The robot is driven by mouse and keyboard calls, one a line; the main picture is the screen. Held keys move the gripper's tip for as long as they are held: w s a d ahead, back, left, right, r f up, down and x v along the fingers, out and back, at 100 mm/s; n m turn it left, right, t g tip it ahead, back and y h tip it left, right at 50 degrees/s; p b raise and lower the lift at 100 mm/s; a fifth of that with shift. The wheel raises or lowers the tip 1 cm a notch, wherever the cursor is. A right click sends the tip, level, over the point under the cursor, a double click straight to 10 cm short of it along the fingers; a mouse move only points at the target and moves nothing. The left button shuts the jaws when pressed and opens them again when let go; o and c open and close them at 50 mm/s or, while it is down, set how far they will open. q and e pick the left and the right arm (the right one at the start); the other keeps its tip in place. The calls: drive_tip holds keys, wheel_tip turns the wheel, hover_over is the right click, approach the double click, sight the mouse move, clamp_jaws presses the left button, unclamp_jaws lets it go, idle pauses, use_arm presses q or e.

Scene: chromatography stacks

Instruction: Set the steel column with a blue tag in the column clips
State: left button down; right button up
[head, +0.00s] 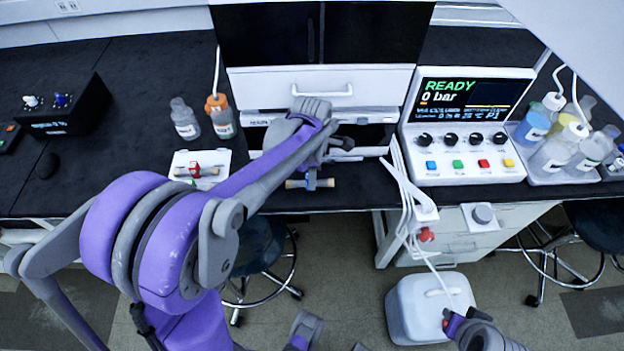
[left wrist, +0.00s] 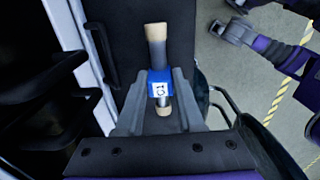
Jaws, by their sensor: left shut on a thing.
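My left gripper (head: 312,174) is shut on the steel column (left wrist: 156,46), with its fingers around the blue tag (left wrist: 160,84). The column has tan end fittings and also shows in the head view (head: 296,184), where it lies roughly level in front of the bench edge, below the instrument stack. In the left wrist view the gripper (left wrist: 160,98) has a finger on each side of the tag. The column clips cannot be made out; my left arm and hand cover part of the stack's open bay (head: 370,138).
A white tray (head: 222,157) on the bench holds a column with a red tag. Bottles (head: 184,120) stand behind it. The display unit (head: 465,130) and a bottle tray (head: 548,176) are at right. White tubing (head: 402,185) hangs just right of the bay.

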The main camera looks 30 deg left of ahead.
use_arm(q)
drive_tip(key=shift+f, duration=0.9)
drive_tip(key=shift+f, duration=0.1)
drive_tip(key=c, duration=0.5)
unclamp_jaws()
wheel_tip(320, 180, up, 12)
drive_tip(key=shift+r+p, duration=0.15)
drive_tip(key=shift+p, duration=0.55)
